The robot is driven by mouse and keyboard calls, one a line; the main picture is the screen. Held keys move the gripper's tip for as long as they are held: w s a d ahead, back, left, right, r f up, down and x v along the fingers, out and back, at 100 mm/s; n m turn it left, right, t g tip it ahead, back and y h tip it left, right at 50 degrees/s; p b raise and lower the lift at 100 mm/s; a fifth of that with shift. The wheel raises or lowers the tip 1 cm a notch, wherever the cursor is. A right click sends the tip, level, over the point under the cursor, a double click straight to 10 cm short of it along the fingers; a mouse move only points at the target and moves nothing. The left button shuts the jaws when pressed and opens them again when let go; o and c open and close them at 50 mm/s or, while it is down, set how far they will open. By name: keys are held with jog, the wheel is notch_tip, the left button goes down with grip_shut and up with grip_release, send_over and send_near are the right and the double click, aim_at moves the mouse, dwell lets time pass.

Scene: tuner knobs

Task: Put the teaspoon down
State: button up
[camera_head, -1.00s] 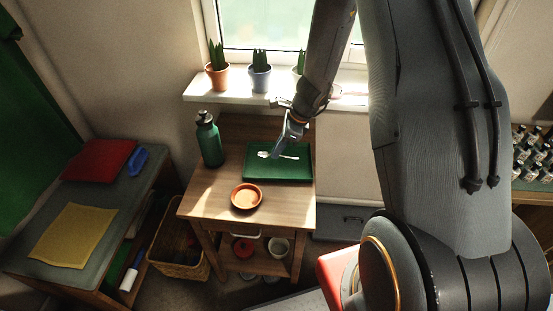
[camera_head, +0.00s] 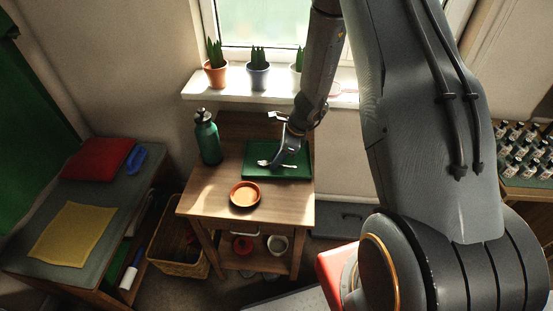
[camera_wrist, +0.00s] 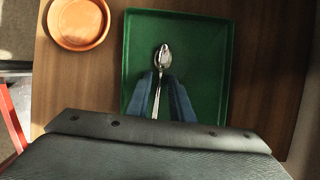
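The silver teaspoon (camera_head: 291,166) is over the green tray (camera_head: 304,150), bowl to the left in the head view. In the wrist view the teaspoon (camera_wrist: 163,56) has its bowl beyond the fingertips and its handle between the two blue fingers. My gripper (camera_head: 277,164) is low over the tray, and its fingers (camera_wrist: 160,84) are close on either side of the handle, seemingly shut on it. I cannot tell whether the spoon touches the tray (camera_wrist: 205,40). The far end of the handle is hidden in the wrist view.
An orange dish (camera_head: 245,195) sits in front of the tray on the wooden table (camera_head: 215,185). A green bottle (camera_head: 207,138) stands to the tray's left. Potted plants (camera_head: 258,72) line the windowsill behind. The rest of the tray is bare.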

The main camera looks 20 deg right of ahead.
jog(key=shift+r, duration=0.1)
jog(key=shift+r, duration=0.2)
jog(key=v, duration=1.1)
jog(key=s+a+r+n+h, duration=0.1)
jog(key=s+r+n, duration=0.2)
jog(key=s+n, duration=0.3)
jog(key=s+a+r+n+h, duration=0.1)
jog(key=s+r+n, duration=0.3)
jog(key=n, duration=0.5)
jog(key=s+a+r+n+g+h, duration=0.1)
jog(key=s+a+r+n+h, duration=0.1)
jog(key=s+r+n, duration=0.2)
jog(key=shift+s+n+b, duration=0.35)
jog(key=shift+s+n, duration=1.45)
jog(key=shift+s, duration=0.8)
